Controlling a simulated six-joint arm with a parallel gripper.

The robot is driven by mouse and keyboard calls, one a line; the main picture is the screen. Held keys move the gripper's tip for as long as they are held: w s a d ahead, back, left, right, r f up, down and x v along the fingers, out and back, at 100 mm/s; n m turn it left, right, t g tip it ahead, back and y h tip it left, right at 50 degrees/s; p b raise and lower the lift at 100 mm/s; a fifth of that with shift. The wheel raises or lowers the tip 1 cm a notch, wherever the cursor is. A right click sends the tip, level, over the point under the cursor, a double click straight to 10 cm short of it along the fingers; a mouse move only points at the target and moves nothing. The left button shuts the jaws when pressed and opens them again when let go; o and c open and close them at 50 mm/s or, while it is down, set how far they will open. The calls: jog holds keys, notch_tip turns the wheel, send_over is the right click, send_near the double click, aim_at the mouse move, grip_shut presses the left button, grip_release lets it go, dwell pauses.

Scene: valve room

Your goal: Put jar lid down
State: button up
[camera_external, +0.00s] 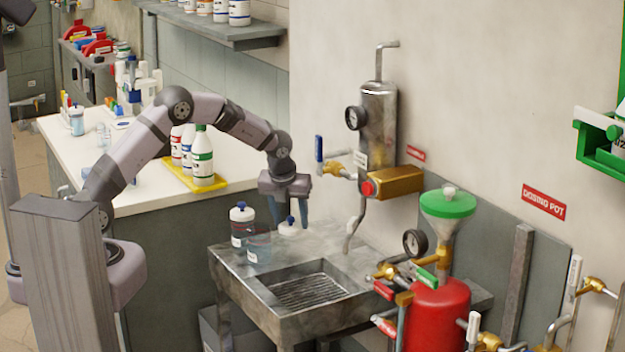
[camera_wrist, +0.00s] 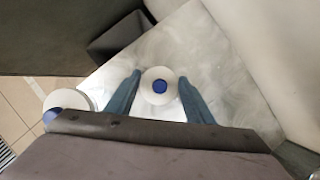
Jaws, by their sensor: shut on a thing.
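The jar lid (camera_wrist: 160,87) is white and round with a blue knob on top. My gripper (camera_wrist: 160,92) is shut on it, with one blue finger on each side. In the external view the lid (camera_external: 289,228) is between my fingertips, low over the back left part of the grey sink counter (camera_external: 228,262). I cannot tell whether it touches the counter. A clear jar (camera_external: 257,245) without a lid stands on the counter to the left of my gripper.
Another jar with a white and blue lid (camera_external: 242,214) stands beside the open jar. The sink basin (camera_external: 312,287) is in front. A metal spout (camera_external: 351,238) hangs to the right of my gripper. A red tank with a green funnel (camera_external: 447,204) stands at the right.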

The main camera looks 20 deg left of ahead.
aim_at(290, 226)
jog(key=shift+f, duration=2.05)
jog(key=shift+f, duration=0.1)
jog(key=o, duration=1)
jog(key=shift+b+v, duration=0.5)
jog(key=shift+v, duration=5.6)
